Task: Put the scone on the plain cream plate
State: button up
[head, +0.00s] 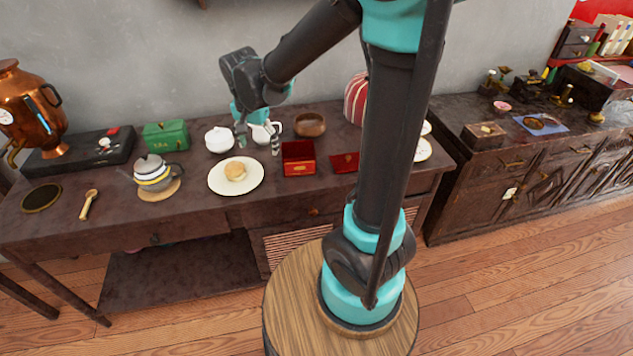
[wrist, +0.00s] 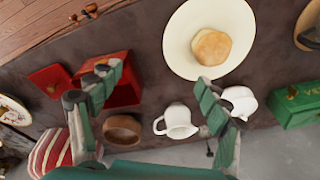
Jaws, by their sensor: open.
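The scone (head: 235,171) is round and golden and lies on the cream plate (head: 216,180) on the dark table. The wrist view shows the scone (wrist: 212,48) resting near the middle of the plain plate (wrist: 178,45). My gripper (head: 258,140) is above the back of the table, to the right of the plate. In the wrist view my gripper (wrist: 155,88) is open and empty, its fingers apart. The right finger reaches close to the plate's lower edge in that view. Whether it is above or touching anything cannot be told.
A white jug (wrist: 177,121) is below the gap between my fingers. Bare table lies in front.

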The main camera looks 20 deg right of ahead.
jog(key=s+d+f+n+t, duration=0.1)
jog(key=s+d+f+n, duration=0.2)
jog(key=s+d, duration=0.4)
jog(key=s+d+f+n+t, duration=0.1)
jog(key=s+d+f+n, duration=0.2)
jog(key=s+d, duration=0.4)
jog(key=shift+s+d+f+n, duration=0.3)
jog(key=shift+s+d+f, duration=0.1)
jog(key=shift+d, duration=0.15)
